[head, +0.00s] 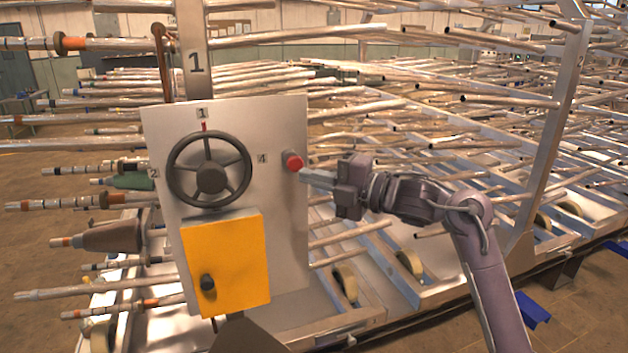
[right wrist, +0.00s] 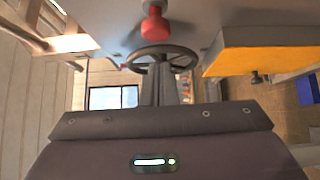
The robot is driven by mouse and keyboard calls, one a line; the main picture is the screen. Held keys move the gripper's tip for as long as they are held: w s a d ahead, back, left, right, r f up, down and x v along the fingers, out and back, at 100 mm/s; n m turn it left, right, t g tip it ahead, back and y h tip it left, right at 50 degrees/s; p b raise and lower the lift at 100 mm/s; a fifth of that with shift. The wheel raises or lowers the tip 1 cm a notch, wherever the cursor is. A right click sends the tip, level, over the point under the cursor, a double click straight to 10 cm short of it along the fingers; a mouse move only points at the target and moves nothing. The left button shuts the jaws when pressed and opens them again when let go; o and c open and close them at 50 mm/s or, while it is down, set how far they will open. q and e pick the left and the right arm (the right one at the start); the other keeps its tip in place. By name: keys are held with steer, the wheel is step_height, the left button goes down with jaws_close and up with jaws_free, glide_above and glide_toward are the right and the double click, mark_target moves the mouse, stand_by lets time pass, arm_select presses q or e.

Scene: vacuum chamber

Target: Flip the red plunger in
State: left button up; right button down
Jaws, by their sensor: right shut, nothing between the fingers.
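The red plunger (head: 292,161) is a round red knob that sticks out from the right side of a pale panel (head: 285,235), right of the label 4. In the right wrist view the red plunger (right wrist: 155,28) is at the top centre, on a short stem against the panel. My right gripper (head: 305,176) is shut and empty, its fingertips close to the plunger, just right of and below it. I cannot tell whether they touch it. In the right wrist view the gripper fingers (right wrist: 166,72) point up towards the plunger. My left gripper is not in view.
A dark handwheel (head: 209,169) is on the panel left of the plunger. A yellow box (head: 240,265) with a black knob (head: 207,282) is below it. Many metal tubes on racks fill the space behind the panel and my right arm.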

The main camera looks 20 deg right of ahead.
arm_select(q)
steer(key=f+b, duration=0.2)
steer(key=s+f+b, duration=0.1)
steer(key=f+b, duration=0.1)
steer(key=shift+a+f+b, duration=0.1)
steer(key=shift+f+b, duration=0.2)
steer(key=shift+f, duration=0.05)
arm_select(e)
steer(key=v, duration=1)
steer(key=shift+s, duration=0.35)
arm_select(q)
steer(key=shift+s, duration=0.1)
